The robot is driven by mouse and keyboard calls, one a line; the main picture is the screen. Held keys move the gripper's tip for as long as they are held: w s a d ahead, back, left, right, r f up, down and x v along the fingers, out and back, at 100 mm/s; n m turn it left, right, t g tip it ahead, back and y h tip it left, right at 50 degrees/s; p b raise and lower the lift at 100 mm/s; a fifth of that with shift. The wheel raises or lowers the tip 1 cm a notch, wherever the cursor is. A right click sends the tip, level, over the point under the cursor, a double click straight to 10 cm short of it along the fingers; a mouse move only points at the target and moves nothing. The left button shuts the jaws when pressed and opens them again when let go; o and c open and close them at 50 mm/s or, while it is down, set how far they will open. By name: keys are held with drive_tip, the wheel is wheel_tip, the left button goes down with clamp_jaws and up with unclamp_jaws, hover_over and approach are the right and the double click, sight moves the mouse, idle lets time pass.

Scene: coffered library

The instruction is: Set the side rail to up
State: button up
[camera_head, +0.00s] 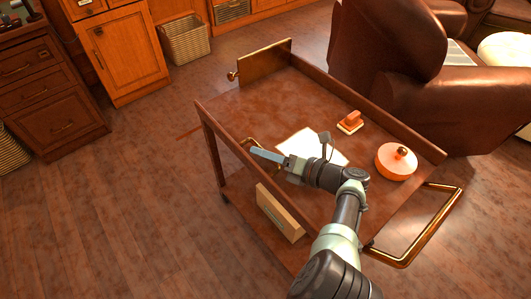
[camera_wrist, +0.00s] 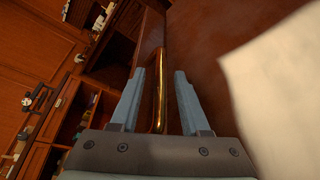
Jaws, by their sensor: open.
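The wooden trolley (camera_head: 240,103) has a long dark rail along its near-left side (camera_head: 228,143), with a brass handle (camera_head: 248,141) on it. I cannot clearly tell whether this side rail stands up or hangs down. My gripper (camera_head: 254,151) is at that handle, over the near-left edge. In the wrist view the brass handle (camera_wrist: 160,112) runs between the two open fingers (camera_wrist: 160,72), beside the rail's wooden edge (camera_wrist: 150,32). The fingers are apart, not closed on it. My wrist and arm hide part of the near edge.
On the trolley top lie a white sheet (camera_head: 302,139), an orange block-like object (camera_head: 350,122) and a round orange lidded pot (camera_head: 393,163). A box (camera_head: 280,213) sits on the lower shelf. A leather armchair (camera_head: 388,60) stands behind.

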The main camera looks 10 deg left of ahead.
drive_tip(key=p+v, duration=0.3)
drive_tip(key=v, duration=0.9)
drive_tip(key=shift+s+d, duration=0.2)
drive_tip(key=shift+d, duration=0.15)
drive_tip(key=shift+w, duration=0.1)
